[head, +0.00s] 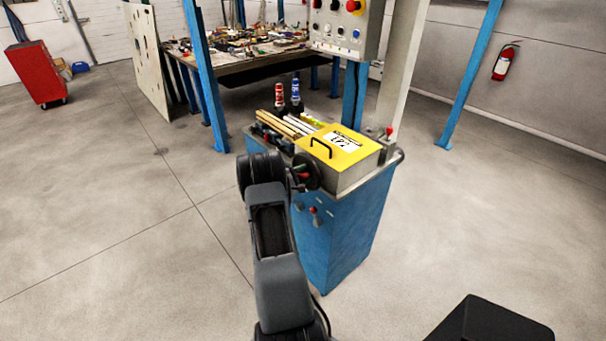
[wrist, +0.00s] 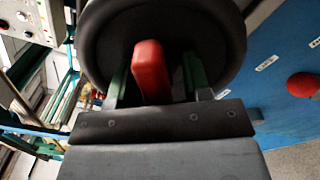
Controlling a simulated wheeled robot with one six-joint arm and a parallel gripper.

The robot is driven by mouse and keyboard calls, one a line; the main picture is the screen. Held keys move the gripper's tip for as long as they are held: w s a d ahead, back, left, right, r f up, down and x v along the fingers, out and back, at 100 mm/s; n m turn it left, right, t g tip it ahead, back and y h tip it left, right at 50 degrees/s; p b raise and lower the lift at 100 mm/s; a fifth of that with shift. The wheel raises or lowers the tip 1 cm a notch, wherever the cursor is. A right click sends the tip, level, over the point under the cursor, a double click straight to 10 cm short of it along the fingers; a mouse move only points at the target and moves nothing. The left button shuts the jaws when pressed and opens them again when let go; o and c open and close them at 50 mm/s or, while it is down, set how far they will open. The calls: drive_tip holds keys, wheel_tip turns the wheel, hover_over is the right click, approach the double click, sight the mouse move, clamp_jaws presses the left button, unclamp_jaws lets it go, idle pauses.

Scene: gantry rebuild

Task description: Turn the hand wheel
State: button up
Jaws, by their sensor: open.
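The hand wheel (wrist: 225,35) is a black disc that fills the top of the wrist view. In the head view the black wheel (head: 312,168) is on the near side of the blue cabinet, partly hidden by my arm. Its red handle (wrist: 150,70) points towards the wrist camera. My gripper (wrist: 156,76) is open, with one green finger on each side of the red handle. A gap shows beside the right finger; whether the left finger touches the handle I cannot tell. In the head view my arm mostly hides the gripper.
The blue cabinet (head: 345,235) carries a yellow-lidded box (head: 345,140) and two bottles. A red knob (wrist: 303,85) sits on its face, right of the wheel in the wrist view. A control panel (head: 340,30) stands above. The floor around is clear.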

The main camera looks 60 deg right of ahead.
clamp_jaws()
idle(0.5)
drive_tip(key=shift+f+b, duration=0.15)
drive_tip(key=shift+b, duration=0.15)
